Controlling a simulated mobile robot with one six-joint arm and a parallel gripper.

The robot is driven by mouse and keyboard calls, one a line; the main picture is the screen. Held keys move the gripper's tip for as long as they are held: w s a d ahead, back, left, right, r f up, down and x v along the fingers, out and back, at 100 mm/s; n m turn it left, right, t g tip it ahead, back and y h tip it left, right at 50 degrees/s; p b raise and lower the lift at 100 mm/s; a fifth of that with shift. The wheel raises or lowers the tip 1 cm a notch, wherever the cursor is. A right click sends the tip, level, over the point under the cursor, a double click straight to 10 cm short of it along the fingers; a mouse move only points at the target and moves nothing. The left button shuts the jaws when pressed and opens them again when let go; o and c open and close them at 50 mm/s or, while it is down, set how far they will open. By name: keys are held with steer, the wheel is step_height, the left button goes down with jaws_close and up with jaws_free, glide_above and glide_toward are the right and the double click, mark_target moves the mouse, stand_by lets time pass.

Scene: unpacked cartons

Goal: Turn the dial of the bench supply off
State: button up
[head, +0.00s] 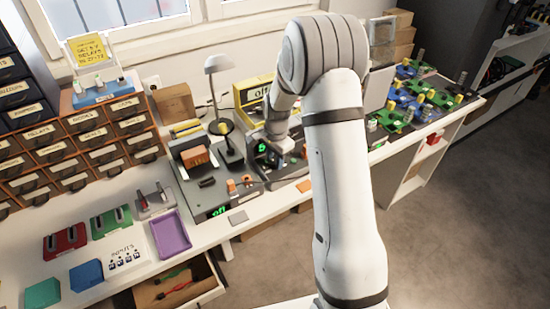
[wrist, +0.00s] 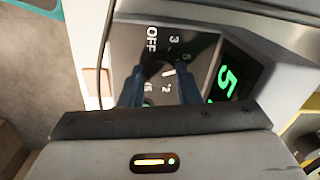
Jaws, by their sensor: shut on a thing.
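The dial (wrist: 168,72) sits between my gripper's two dark fingers (wrist: 160,92) in the wrist view, and the gripper is shut on it. A short white mark shows on the dial, but the fingers hide much of it. The dark panel around it carries OFF at the upper left and several numbers. A green 5 glows on the display (wrist: 228,80) beside the panel. In the head view the dark unit with a green readout (head: 262,148) stands on the bench, partly hidden by my arm. My gripper's fingers are hidden there.
Left of that unit, a grey station (head: 205,196) shows a green "off" at its front. A lamp (head: 218,68) and a yellow box (head: 252,92) stand close behind. Green and blue boards (head: 415,100) lie at right. A drawer (head: 178,288) is open at front.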

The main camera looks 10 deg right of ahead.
steer(key=shift+w+n, duration=0.1)
steer(key=shift+n, duration=0.3)
steer(key=n+b, duration=0.1)
steer(key=n, duration=0.2)
steer(key=shift+n+b, duration=0.3)
steer(key=n+b, duration=0.1)
steer(key=n, duration=0.3)
steer(key=shift+w+n, duration=0.1)
steer(key=shift+n, duration=0.2)
steer(key=n+b, duration=0.1)
steer(key=n, duration=0.3)
steer(key=shift+n+g, duration=0.3)
steer(key=shift+r+n+b, duration=0.1)
steer(key=shift+n+b, duration=0.2)
steer(key=shift+n, duration=1.9)
steer(key=shift+w, duration=0.1)
steer(key=o, duration=1)
steer(key=shift+c, duration=0.2)
